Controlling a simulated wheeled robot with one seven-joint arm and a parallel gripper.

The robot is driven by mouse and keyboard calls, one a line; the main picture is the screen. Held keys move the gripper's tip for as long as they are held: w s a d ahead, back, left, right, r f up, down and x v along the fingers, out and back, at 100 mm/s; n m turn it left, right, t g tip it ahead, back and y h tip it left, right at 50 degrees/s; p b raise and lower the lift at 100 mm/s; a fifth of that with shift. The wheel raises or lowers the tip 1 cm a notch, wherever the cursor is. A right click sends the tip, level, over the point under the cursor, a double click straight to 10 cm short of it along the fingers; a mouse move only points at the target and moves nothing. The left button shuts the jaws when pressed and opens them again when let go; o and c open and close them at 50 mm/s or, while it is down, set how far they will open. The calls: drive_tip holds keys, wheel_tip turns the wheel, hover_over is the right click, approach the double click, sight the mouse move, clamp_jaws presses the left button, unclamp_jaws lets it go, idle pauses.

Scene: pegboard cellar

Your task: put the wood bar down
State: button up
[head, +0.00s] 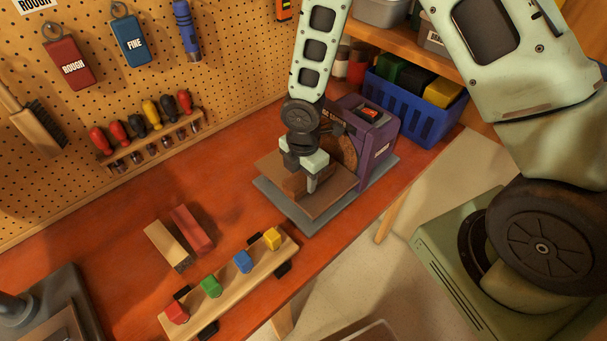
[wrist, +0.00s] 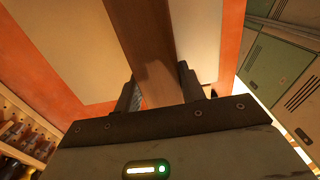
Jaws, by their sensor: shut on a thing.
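My gripper (head: 306,176) is shut on the brown wood bar (head: 293,186), above the brown work plate (head: 328,201) of the purple disc sander (head: 371,140). In the wrist view the bar (wrist: 148,45) runs away from between the two dark fingers of my gripper (wrist: 160,90), with a tan surface beyond it. The bar looks level and close over the plate; I cannot tell whether it touches. The gripper hides part of the bar and of the sanding disc.
A tan block (head: 165,245) and a red block (head: 192,230) lie on the orange bench (head: 110,235). A wooden toy with coloured pegs (head: 230,290) is at the front edge. A blue bin (head: 405,110) stands behind the sander. The bench's left part has free room.

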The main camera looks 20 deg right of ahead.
sight(303, 175)
drive_tip(key=shift+f, duration=0.2)
drive_tip(key=o, duration=1.2)
drive_tip(key=shift+c, duration=0.2)
drive_tip(key=shift+r, duration=0.2)
wheel_tip(303, 175, up, 11)
drive_tip(key=s+a+r+m, duration=0.3)
drive_tip(key=s+r+m, duration=0.3)
drive_tip(key=s, duration=0.4)
drive_tip(key=s+a+r+m, duration=0.3)
drive_tip(key=s+r+m, duration=0.3)
drive_tip(key=s+m, duration=0.2)
drive_tip(key=shift+s+a+y+b, duration=0.2)
drive_tip(key=shift+s+y+b, duration=0.15)
drive_tip(key=shift+s, duration=0.7)
